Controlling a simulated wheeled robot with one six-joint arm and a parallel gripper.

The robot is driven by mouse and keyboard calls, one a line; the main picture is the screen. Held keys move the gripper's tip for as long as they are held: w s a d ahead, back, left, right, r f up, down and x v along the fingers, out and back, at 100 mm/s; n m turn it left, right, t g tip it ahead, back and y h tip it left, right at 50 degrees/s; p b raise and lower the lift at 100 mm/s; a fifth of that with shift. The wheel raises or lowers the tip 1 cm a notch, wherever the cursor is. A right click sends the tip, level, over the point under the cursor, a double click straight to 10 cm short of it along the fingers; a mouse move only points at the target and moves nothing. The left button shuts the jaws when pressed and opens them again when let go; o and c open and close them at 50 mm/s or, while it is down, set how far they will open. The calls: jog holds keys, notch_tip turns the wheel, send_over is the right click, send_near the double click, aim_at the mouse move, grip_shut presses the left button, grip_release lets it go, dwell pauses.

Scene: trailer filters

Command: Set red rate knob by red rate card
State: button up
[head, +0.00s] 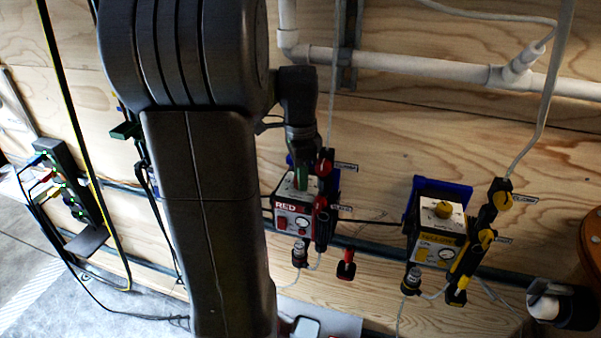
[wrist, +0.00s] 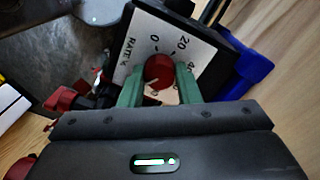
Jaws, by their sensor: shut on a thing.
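The red rate knob (wrist: 159,71) sits on top of the red-labelled pump box, over a white dial face (wrist: 160,35) marked 0, 20 and 40. My gripper (wrist: 160,88) is shut on the knob, one green finger on each side. A light mark shows on the knob's near side; its exact setting is hard to read. In the head view the red box (head: 293,219) hangs at the wall, with my gripper (head: 301,178) coming down on its top. The knob is hidden there by the fingers. I cannot make out a red rate card.
A yellow-marked pump box (head: 437,244) with a yellow knob (head: 443,209) stands to the right. White pipes (head: 420,66) cross the wall above. Red-handled valves and hoses flank the red box. A power strip (head: 72,182) with cables is at far left.

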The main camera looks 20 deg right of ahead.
dwell(0.3)
jog(key=o, duration=1)
